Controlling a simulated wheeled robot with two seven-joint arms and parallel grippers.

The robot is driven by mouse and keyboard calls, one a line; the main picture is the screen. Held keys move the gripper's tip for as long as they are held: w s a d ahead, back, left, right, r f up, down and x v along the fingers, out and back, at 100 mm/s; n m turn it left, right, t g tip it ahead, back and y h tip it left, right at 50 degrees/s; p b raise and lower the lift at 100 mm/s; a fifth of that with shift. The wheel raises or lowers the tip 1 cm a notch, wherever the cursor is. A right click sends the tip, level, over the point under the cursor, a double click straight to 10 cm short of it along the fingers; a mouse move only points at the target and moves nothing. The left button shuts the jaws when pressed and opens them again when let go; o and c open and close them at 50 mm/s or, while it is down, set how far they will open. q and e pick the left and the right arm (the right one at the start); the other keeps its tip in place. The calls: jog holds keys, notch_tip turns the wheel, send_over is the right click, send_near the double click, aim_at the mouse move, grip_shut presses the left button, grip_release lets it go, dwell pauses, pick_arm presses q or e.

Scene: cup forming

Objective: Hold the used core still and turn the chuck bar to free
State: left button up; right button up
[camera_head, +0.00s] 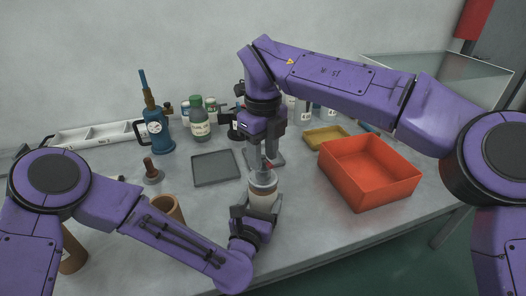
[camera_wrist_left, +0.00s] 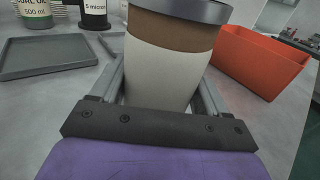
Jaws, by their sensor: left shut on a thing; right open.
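The used core (camera_head: 262,192) stands upright at the front middle of the table, a cylinder with a white lower band, a brown band and a grey top; it fills the middle of the left wrist view (camera_wrist_left: 165,70). My left gripper (camera_head: 254,212) is shut on the core, one finger on each side. My right gripper (camera_head: 267,160) is open, pointing down just above the core's top. The chuck bar cannot be made out clearly; the right gripper and the core's top hide that area.
An orange-red bin (camera_head: 368,172) stands right of the core. A grey tray (camera_head: 215,168) lies behind left, with a blue pump can (camera_head: 158,132) and a green-capped bottle (camera_head: 199,122) beyond. A brown tube (camera_head: 168,207) stands left, near my left arm. A yellow tray (camera_head: 325,136) lies behind the bin.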

grip_shut()
jog(key=shift+n, duration=3.1)
grip_release()
jog(key=shift+r, duration=0.1)
